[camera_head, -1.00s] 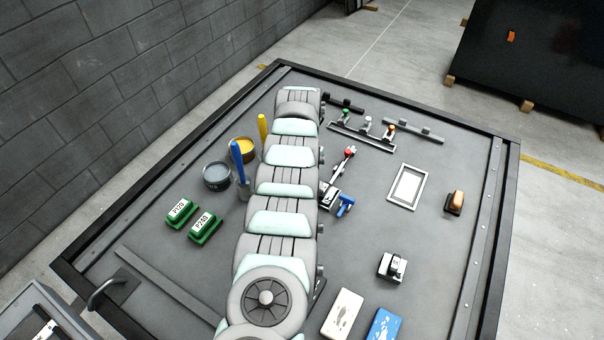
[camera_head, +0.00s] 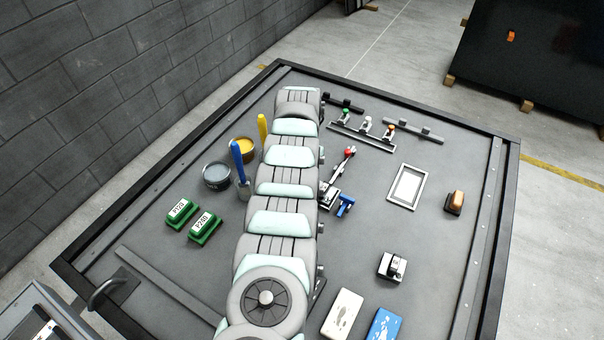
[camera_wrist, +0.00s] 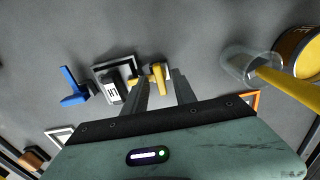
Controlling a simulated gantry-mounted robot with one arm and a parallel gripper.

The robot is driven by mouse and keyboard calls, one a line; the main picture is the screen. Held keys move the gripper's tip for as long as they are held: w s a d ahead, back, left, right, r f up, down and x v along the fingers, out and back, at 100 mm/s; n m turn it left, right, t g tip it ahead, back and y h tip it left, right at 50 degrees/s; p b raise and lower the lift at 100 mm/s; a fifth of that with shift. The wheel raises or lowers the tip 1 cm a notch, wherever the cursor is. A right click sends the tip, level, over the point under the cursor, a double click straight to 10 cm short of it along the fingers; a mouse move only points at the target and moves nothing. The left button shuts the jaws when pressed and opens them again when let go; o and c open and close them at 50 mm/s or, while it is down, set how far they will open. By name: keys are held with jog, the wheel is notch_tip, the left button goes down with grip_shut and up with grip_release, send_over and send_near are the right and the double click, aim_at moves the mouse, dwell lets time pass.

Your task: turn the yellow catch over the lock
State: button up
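The yellow catch (camera_wrist: 158,74) shows in the wrist view, just beyond and between the tips of my gripper (camera_wrist: 160,84). My gripper's two fingers are apart, one to each side of the catch; I cannot tell whether either touches it. To the left of the catch is a black-and-white block (camera_wrist: 113,90) on a silver plate, which seems to be the lock. A blue handle (camera_wrist: 72,88) lies further left. In the head view the dark and silver fitting (camera_head: 330,196) and blue handle (camera_head: 345,205) show right of my arm, which hides the yellow catch and my gripper.
A yellow pot (camera_wrist: 299,50) and a clear cup-like object (camera_wrist: 246,65) stand to the right in the wrist view. In the head view, a red-knobbed lever (camera_head: 349,153), a rail with several knobs (camera_head: 362,136) and a silver frame (camera_head: 407,187) lie right of my arm.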

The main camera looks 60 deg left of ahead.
notch_tip(320, 180, up, 11)
jog(key=p, duration=0.1)
dwell(0.3)
jog(key=shift+w+f+p, duration=0.1)
jog(key=shift+f+p, duration=0.05)
jog(key=shift+p, duration=0.15)
